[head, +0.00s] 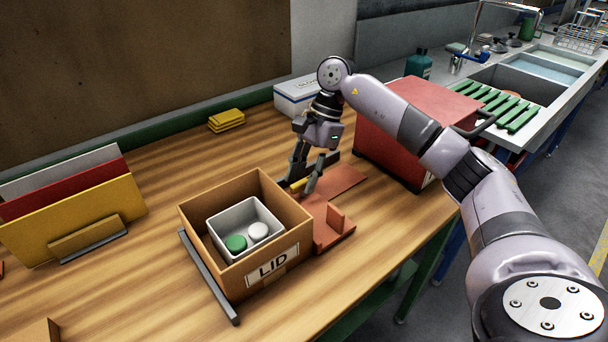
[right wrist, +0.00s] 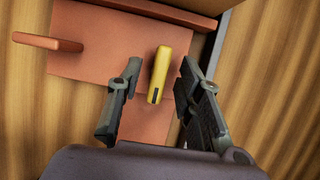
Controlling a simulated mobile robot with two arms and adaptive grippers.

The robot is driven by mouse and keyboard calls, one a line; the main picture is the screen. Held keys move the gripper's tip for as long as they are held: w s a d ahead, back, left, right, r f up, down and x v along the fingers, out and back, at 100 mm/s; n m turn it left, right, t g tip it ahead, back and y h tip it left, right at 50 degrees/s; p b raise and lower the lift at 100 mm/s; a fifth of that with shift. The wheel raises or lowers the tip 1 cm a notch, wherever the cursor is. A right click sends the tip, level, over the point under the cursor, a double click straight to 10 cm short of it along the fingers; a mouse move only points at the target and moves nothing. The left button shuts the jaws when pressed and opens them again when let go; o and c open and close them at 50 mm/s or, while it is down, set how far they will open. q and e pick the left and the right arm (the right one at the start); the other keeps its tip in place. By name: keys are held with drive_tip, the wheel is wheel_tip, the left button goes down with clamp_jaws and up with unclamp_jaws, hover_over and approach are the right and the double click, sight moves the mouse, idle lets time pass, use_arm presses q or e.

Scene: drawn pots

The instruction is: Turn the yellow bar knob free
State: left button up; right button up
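The yellow bar knob (right wrist: 160,75) is a short upright-looking bar with a dark mark at its near end, on a terracotta panel (right wrist: 110,55). In the head view the yellow knob (head: 297,185) is partly hidden by my right gripper (head: 302,186). My right gripper (right wrist: 159,78) is open, with one finger on each side of the knob in the wrist view. A gap shows between the left finger and the knob; the right finger is close to it. I cannot tell whether the fingers reach down around it. My left gripper is not in view.
A cardboard box (head: 190,215) marked LID holds a grey tray (head: 244,206) with a green and a white disc. A red box (head: 400,110) stands behind right. Folders (head: 115,200) stand left. A yellow stack (head: 227,120) lies at the back. Bare wood shows between.

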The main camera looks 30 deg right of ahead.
drive_tip(key=shift+d+r, duration=0.1)
drive_tip(key=shift+r, duration=0.05)
drive_tip(key=v, duration=1.1)
drive_tip(key=shift+r, duration=0.35)
